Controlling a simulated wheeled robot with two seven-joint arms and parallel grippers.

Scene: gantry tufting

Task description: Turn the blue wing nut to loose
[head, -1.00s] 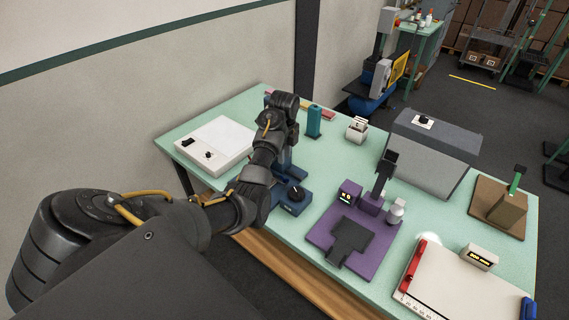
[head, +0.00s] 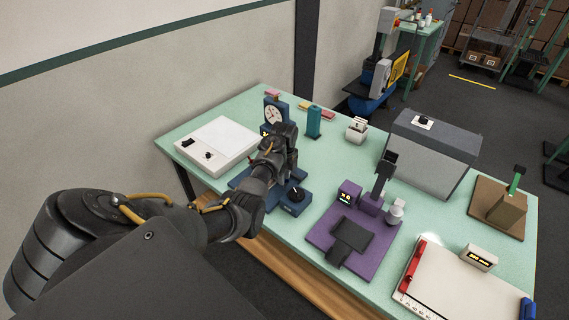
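A blue gauge stand (head: 295,206) with a round white dial (head: 273,114) stands on the green table, left of the middle. A black knob (head: 296,193) sits on its base. My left gripper (head: 283,145) is at the stand's column, just below the dial, and covers much of the column. I cannot make out its fingertips or whether they touch anything. No blue wing nut can be made out; that part of the stand is hidden behind my gripper and wrist. My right gripper is not in view.
A white box (head: 218,143) with a black knob lies left of the stand. A teal block (head: 314,121) stands behind it to the right. A purple device (head: 326,232) is to the right, with a grey box (head: 428,150) beyond. A strip of table between stand and purple device is clear.

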